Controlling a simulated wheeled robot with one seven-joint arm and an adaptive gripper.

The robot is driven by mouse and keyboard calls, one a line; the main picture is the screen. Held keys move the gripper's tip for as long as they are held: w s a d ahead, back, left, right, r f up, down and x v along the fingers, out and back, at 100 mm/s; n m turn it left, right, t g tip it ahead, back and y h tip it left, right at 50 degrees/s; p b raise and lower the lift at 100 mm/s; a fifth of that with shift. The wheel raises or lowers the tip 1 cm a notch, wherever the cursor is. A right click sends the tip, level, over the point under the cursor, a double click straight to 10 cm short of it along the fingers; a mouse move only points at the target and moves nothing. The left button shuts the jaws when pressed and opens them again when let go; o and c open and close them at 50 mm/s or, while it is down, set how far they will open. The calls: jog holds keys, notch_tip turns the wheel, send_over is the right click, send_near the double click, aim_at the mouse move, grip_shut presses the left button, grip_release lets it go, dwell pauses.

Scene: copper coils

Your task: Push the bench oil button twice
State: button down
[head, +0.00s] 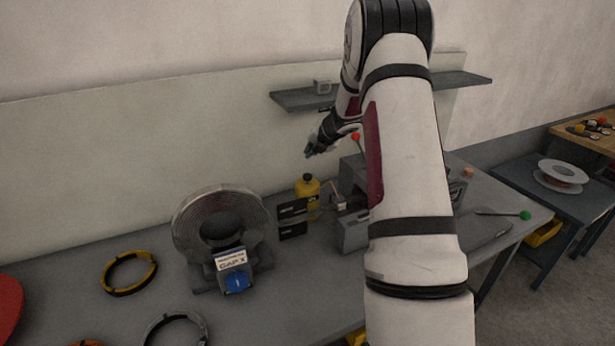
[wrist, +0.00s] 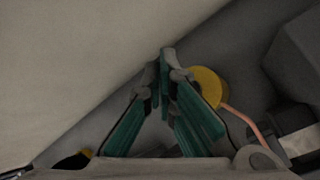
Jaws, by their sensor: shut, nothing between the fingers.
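A yellow oil can (head: 307,192) with a dark cap stands on the bench, behind two black plates. I take its top to be the oil button, but no separate button is clear. A yellow round shape (wrist: 206,80), apparently this can from above, shows in the wrist view, partly hidden by the fingers. My gripper (head: 310,152) is shut and empty, above the can and apart from it in the head view. Its teal fingers (wrist: 165,75) meet near the middle of the wrist view, left of the yellow shape.
A grey coil (head: 190,222) stands left of the can, with a blue-fronted box (head: 237,280) before it. A grey machine (head: 352,232) is to the right, partly behind my arm. A shelf (head: 300,99) hangs above. A yellow-black ring (head: 108,276) lies left.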

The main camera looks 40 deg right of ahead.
jog(key=shift+r, duration=1.85)
jog(key=shift+f, duration=0.1)
send_over(310, 175)
notch_tip(310, 175, down, 8)
jog(key=shift+f, duration=0.35)
jog(key=shift+b, duration=0.35)
jog(key=shift+f, duration=0.4)
jog(key=shift+f+b, duration=0.7)
jog(key=shift+f, duration=0.25)
dwell(1.2)
jog(key=shift+r, duration=0.1)
jog(key=shift+r+p, duration=0.35)
jog(key=shift+r, duration=0.95)
